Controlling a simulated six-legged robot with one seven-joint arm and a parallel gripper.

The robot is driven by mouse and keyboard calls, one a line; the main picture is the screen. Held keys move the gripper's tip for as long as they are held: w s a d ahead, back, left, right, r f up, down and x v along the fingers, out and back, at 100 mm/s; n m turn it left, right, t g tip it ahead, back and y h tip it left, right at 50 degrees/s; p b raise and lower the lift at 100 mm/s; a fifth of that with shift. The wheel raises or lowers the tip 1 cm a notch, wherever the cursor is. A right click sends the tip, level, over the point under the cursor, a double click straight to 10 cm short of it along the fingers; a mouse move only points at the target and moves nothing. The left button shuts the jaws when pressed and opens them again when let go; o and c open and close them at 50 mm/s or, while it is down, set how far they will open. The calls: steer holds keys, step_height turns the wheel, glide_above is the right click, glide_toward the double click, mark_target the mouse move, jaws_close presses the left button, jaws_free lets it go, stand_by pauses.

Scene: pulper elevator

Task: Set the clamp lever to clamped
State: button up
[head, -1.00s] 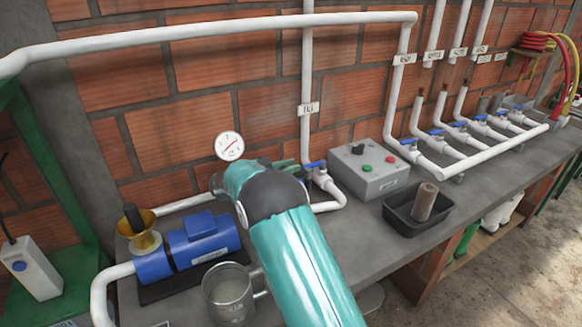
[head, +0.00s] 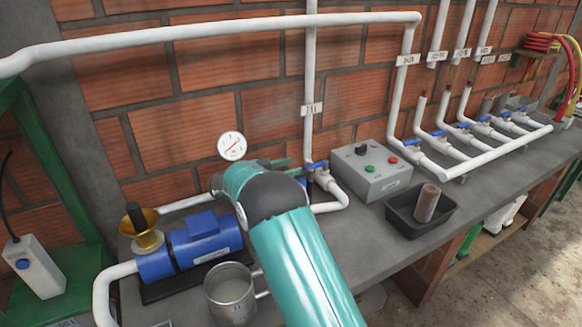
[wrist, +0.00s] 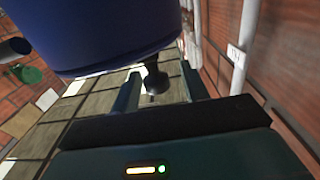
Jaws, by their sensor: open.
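In the wrist view, a short dark lever with a rounded black knob (wrist: 156,82) sticks out beneath a large dark blue body (wrist: 105,35). It looks like the clamp lever, but its setting cannot be read. My gripper (wrist: 160,75) is open, with one finger on each side of the knob in the picture. Whether either finger touches it cannot be told. In the head view, my teal arm hides the lever and most of the gripper beside the wall gauge (head: 232,146).
A blue pump (head: 203,243) and metal mug (head: 230,291) stand left of my arm. A blue-handled valve (head: 317,166), grey control box (head: 371,172) and black tray (head: 419,211) are to its right. White pipes (head: 314,60) run along the brick wall.

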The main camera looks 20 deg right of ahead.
steer(key=s+a, duration=0.2)
steer(key=a, duration=1)
steer(key=shift+a, duration=0.3)
steer(key=w+r+n+t+y, duration=0.2)
steer(key=r+n+t+y, duration=0.4)
steer(key=r, duration=0.5)
steer(key=w+r+n+t+y, duration=0.15)
steer(key=r+t+y, duration=0.25)
steer(key=r+t, duration=0.45)
steer(key=s+a+r+n+y, duration=0.1)
steer(key=s+r+n+y, duration=0.3)
steer(key=s+r+y, duration=0.15)
steer(key=s+d+f+n+g, duration=0.1)
steer(key=s+f+g, duration=0.3)
steer(key=s, duration=0.8)
steer(key=s+d+f+n+g+y, duration=0.1)
steer(key=s+f, duration=0.5)
steer(key=s, duration=0.7)
steer(key=s+d+f+n+g+y, duration=0.1)
steer(key=s+d+f+g, duration=0.3)
steer(key=s, duration=0.8)
steer(key=f+n+g, duration=0.1)
steer(key=f+g, duration=0.1)
steer(key=shift+s+d+n+g, duration=0.2)
steer(key=shift+s+n+g, duration=0.15)
